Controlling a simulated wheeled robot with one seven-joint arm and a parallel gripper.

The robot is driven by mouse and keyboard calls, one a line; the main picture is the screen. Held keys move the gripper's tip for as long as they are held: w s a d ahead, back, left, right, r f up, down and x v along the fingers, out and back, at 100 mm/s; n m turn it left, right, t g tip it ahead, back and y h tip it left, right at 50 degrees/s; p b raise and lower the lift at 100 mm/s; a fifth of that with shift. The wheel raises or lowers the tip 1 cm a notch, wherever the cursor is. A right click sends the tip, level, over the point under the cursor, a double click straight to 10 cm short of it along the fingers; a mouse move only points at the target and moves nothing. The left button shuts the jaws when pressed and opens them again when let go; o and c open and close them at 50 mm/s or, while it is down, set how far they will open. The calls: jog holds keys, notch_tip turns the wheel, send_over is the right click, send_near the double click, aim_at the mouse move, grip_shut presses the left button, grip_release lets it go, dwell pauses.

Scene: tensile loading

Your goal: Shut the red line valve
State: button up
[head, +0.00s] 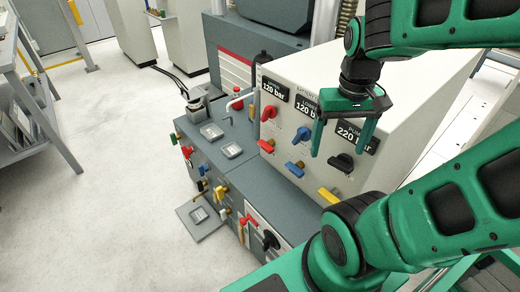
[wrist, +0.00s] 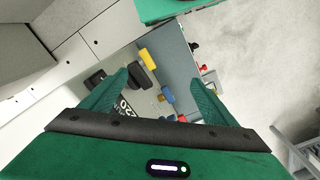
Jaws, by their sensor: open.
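A pale panel box (head: 410,110) carries a row of knobs under pressure labels and a row of levers below. A red knob (head: 268,113) is under the left 120 bar label. A red lever (head: 265,146) is below it, near the panel's lower left edge. Which red handle is the line valve cannot be told. My gripper (head: 340,152) is open and empty in front of the panel's right part, right of both red handles. In the wrist view my gripper (wrist: 160,78) has a black knob (wrist: 140,75) and a blue lever (wrist: 168,92) in sight between its fingers.
Beside the red lever are a blue lever (head: 294,169) and a yellow lever (head: 328,195). A blue knob (head: 302,134) and a black knob (head: 342,162) are close to my fingers. The grey bench (head: 215,130) has more coloured handles on its front. Floor (head: 100,180) at left is clear.

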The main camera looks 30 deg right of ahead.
jog(key=w+a+f+n+h, duration=0.1)
jog(key=w+a+f+n, duration=0.2)
jog(key=w, duration=0.5)
jog(key=w+a+f+n+h, duration=0.15)
jog(key=w+a+n, duration=0.25)
jog(key=w, duration=0.4)
jog(key=n+t+h, duration=0.3)
jog(key=n+h, duration=1.2)
jog(key=n, duration=0.3)
send_near(262, 148)
jog(key=d, duration=0.6)
jog(key=w+d, duration=0.1)
jog(key=d, duration=0.2)
jog(key=shift+w+d+r, duration=0.1)
jog(key=shift+w+r, duration=0.05)
jog(key=shift+r, duration=0.05)
jog(key=c, duration=1.1)
